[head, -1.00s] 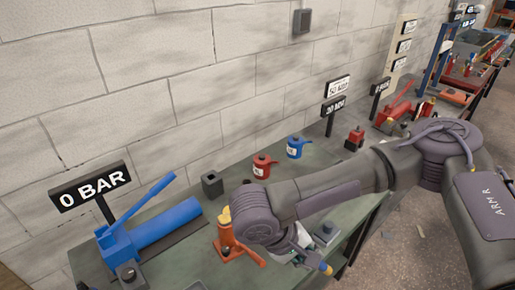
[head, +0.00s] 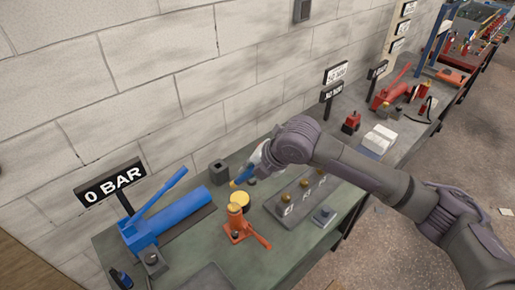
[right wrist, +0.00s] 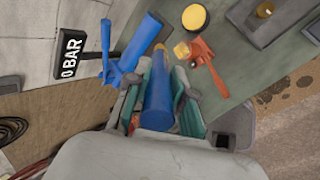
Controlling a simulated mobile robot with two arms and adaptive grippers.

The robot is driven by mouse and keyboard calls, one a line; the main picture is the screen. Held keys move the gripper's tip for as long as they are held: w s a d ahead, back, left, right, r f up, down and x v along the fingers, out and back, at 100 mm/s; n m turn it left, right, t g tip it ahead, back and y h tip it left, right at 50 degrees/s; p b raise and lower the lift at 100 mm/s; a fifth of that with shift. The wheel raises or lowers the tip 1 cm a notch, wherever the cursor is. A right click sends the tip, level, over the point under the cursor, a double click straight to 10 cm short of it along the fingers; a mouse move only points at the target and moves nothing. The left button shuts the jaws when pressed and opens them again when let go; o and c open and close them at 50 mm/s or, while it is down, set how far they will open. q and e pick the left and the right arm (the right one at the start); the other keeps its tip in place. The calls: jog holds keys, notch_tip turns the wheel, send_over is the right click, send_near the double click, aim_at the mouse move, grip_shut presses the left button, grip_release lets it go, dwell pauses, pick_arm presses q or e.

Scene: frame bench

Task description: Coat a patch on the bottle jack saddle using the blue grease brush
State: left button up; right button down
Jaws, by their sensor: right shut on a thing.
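The orange bottle jack (head: 238,226) stands upright on the green bench, with its yellowish saddle (head: 235,209) on top. In the right wrist view the jack (right wrist: 209,68) and saddle (right wrist: 182,50) lie just right of the brush's far end. My right gripper (head: 256,166) is shut on the blue grease brush (head: 242,177); its fingers (right wrist: 160,88) stand either side of the blue handle (right wrist: 159,95). The brush's yellowish tip is above and apart from the jack, near a round yellow-topped tin (head: 240,198). My left gripper is out of view.
A blue hand pump (head: 172,218) with a raised lever stands left of the jack, beside the 0 BAR sign (head: 112,182). A dark block (head: 219,173) sits near the wall. A grey plate with knobs (head: 296,205) lies right of the tin.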

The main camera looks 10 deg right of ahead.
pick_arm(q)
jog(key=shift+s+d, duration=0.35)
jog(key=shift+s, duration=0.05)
pick_arm(e)
jog(key=w+f+n, duration=0.1)
jog(key=w+d+f+n+g, duration=0.1)
jog(key=w+d+f+n+y, duration=0.1)
jog(key=w+f+n, duration=0.1)
jog(key=shift+d+g, duration=0.1)
jog(key=shift+g, duration=0.3)
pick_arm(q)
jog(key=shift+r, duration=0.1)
pick_arm(e)
jog(key=shift+s+r, duration=0.1)
